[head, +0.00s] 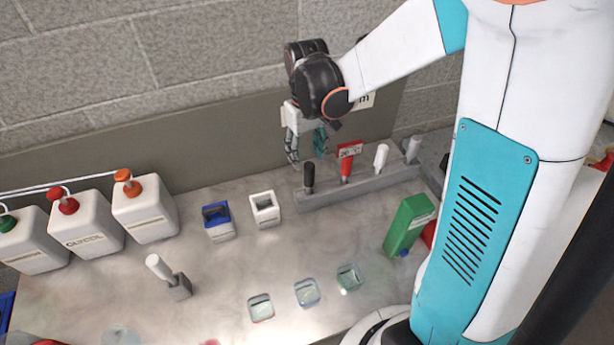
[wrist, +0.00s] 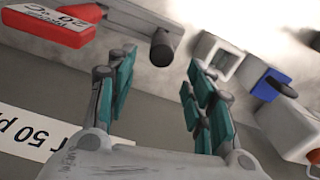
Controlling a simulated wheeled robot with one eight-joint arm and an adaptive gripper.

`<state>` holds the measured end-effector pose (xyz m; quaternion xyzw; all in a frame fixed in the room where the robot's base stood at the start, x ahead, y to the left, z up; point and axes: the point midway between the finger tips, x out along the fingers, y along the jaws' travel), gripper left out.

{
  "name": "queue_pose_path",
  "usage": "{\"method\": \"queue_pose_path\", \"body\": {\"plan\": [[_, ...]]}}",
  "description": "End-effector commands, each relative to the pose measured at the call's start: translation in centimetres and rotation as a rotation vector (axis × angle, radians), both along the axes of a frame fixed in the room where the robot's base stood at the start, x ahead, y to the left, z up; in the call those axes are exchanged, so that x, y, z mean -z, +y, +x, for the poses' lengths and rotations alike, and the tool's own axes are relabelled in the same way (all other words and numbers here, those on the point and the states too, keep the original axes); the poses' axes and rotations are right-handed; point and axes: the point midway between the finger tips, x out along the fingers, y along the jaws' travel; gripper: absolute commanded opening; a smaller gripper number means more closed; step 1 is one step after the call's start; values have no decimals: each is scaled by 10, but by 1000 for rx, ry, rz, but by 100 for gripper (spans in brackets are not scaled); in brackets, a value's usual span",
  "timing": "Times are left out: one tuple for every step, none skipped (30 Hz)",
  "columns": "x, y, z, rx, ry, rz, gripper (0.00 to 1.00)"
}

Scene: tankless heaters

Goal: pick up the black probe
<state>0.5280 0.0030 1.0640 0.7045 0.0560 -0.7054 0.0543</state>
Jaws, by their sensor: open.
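The black probe (head: 309,176) stands upright at the left end of a grey rack (head: 357,187) along the back of the counter. My gripper (head: 306,151) is open and empty, above and slightly behind the black probe near the back wall. In the wrist view the open fingers (wrist: 160,72) point toward the counter. The black probe (wrist: 162,46) shows there just beyond the fingertips, roughly between them and apart from both. The grey rack also shows in the wrist view (wrist: 128,20).
A red probe with a label (head: 347,160) and white probes (head: 381,158) share the rack. White (head: 265,208) and blue-rimmed (head: 218,220) containers stand left of it. A green box (head: 408,225) is at the right. Pump bottles (head: 145,212) line the left.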

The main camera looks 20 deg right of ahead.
Motion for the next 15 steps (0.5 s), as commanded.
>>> {"method": "queue_pose_path", "body": {"plan": [[12, 0, 0, 0, 0, 0, 48], [17, 0, 0, 0, 0, 0, 48], [23, 0, 0, 0, 0, 0, 48], [27, 0, 0, 0, 0, 0, 48], [30, 0, 0, 0, 0, 0, 48], [33, 0, 0, 0, -1, 0, 48], [35, 0, 0, 0, -1, 0, 48], [36, 0, -1, 0, -1, 0, 48], [38, 0, -1, 0, -1, 0, 48], [39, 0, -1, 0, -1, 0, 48], [41, 0, -2, 0, -1, 0, 48], [44, -1, -3, 0, -1, 0, 48], [48, -1, -4, 1, -1, 0, 48], [52, -1, -5, 1, -1, 0, 48], [58, -2, -8, 1, -1, 0, 48]]}}
